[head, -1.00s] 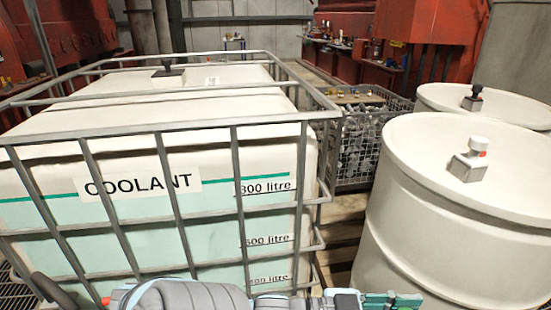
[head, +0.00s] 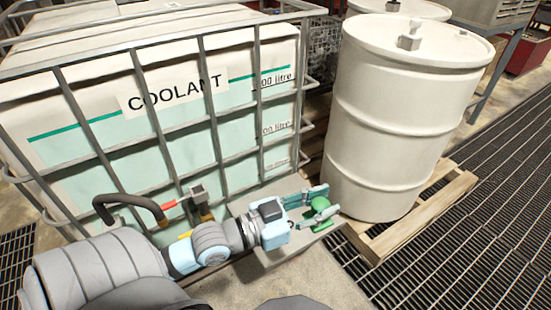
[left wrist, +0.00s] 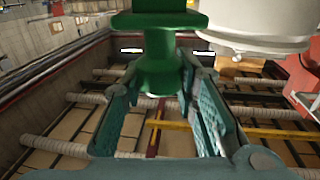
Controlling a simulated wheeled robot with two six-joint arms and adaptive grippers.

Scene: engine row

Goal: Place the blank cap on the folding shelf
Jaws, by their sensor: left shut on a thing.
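The blank cap (head: 319,203) is a green, spool-like piece with a flange, near the middle right of the head view. My left gripper (head: 318,208) is shut on it. In the left wrist view the cap (left wrist: 157,50) sits between the teal fingers, its wide flange toward the top of the picture. A pale grey flat panel, seemingly the folding shelf (head: 277,258), lies at the front foot of the coolant tank, partly hidden by my left arm. The cap appears over its right end; I cannot tell whether they touch. My right gripper is not in view.
The caged coolant tank (head: 183,134) stands close behind my left arm. A cream drum (head: 400,125) on a wooden pallet (head: 438,203) is just right of the gripper. A black hose (head: 125,200) and red-handled valve are at the left. Grated floor (head: 480,230) is clear at right.

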